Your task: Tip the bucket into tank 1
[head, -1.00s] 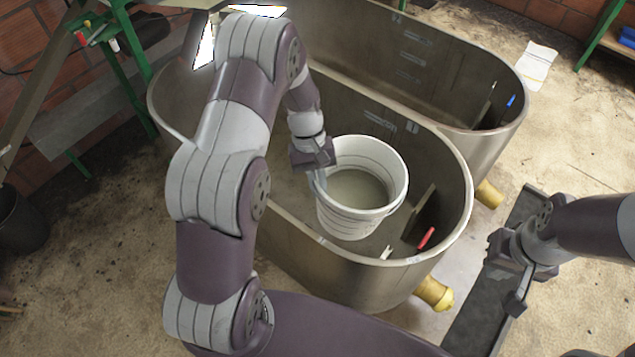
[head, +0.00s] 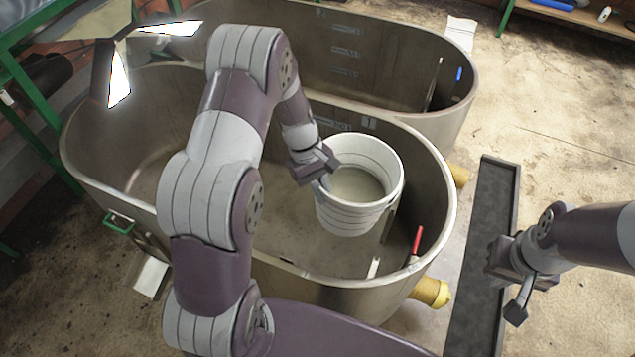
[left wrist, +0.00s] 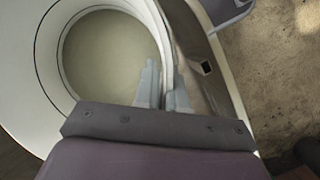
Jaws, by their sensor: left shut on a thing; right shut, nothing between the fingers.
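The white bucket (head: 345,215) is held upright over the near metal tank (head: 452,205), with greyish liquid or pulp inside. My left gripper (head: 322,182) is shut on the bucket's left rim. In the left wrist view the fingers (left wrist: 163,95) pinch the bucket wall (left wrist: 20,75), one inside and one outside. My right gripper (head: 510,285) is shut and empty, beside the dark tray at the right. Part of the near tank is hidden behind my left arm.
A second metal tank (head: 390,60) stands behind the near one. A red-handled item (head: 416,242) is at the near tank's right inner wall. A yellow pipe end (head: 432,291) sticks out below. A long dark tray (head: 487,215) lies on the right; sandy floor is free beyond it.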

